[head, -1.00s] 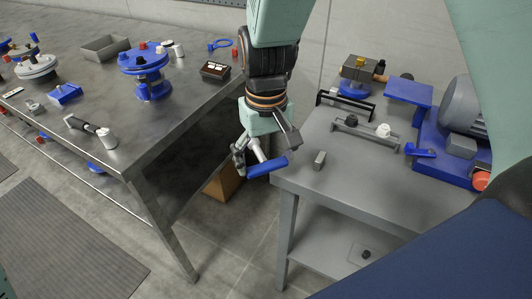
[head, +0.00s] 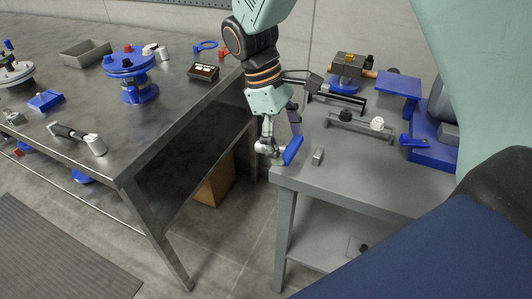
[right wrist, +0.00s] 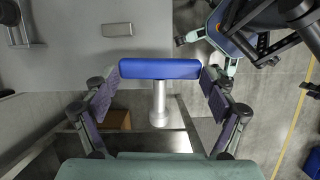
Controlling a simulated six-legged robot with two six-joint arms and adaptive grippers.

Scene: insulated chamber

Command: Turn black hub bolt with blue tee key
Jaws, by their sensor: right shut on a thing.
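My right gripper (head: 280,146) is shut on the blue tee key (head: 293,149) by its blue cross handle. It holds the key in the air beside the near left corner of the grey table. In the right wrist view the blue handle (right wrist: 160,69) spans between the two finger pads, with the bare metal shank (right wrist: 159,105) extending down the picture. A blue flanged hub (head: 134,90) stands on the steel bench at left, well apart from the gripper. My left gripper is out of view.
The steel bench (head: 140,140) also holds a grey tray (head: 85,52), a black box (head: 203,72) and a black-and-white tool (head: 80,138). The grey table (head: 375,180) carries a small grey block (head: 318,156) near the key. An open gap separates the tables.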

